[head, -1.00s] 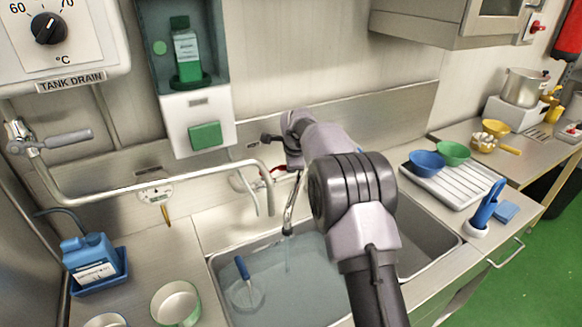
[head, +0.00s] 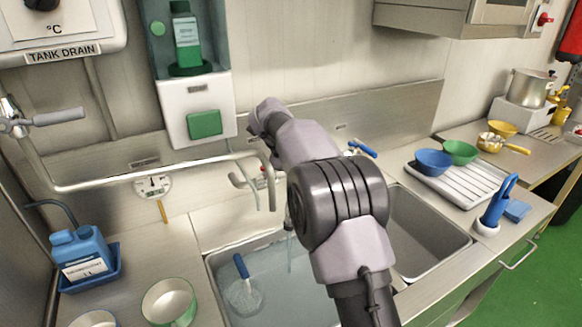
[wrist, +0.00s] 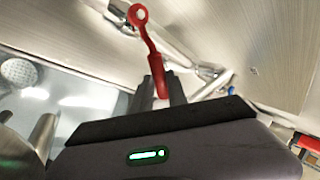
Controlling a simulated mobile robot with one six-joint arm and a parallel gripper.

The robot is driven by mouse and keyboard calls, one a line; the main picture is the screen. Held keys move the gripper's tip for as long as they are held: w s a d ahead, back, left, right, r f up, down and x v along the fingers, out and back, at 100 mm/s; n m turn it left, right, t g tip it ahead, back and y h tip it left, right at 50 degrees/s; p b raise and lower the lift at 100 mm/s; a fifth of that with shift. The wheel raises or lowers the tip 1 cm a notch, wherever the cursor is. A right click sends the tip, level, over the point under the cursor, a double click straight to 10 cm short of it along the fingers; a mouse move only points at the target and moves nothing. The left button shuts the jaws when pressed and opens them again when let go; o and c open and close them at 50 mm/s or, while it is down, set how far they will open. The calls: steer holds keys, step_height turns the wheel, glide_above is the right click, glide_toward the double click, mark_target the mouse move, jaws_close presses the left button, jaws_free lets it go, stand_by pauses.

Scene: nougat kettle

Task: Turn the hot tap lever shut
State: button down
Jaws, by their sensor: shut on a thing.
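The red hot tap lever (wrist: 150,52) stands between my gripper's fingers (wrist: 160,88) in the wrist view, its ringed end rising beyond them. My gripper is shut on the lever. In the head view my arm hides most of the tap and the gripper; a small bit of red (head: 262,183) shows left of the arm. The blue lever (head: 362,148) shows to the right of the arm. A thin stream of water (head: 290,248) falls into the left basin (head: 212,285), which holds water.
A bent pipe (head: 150,180) runs along the wall at left. The right basin (head: 425,235) looks empty. A draining rack (head: 465,185) with bowls stands at right.

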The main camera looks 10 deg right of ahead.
steer(key=c, duration=1.6)
jaws_free()
steer(key=p+v, duration=0.3)
steer(key=v, duration=1.4)
steer(key=shift+s+a+r, duration=0.1)
steer(key=shift+a+r, duration=0.05)
steer(key=shift+r, duration=0.05)
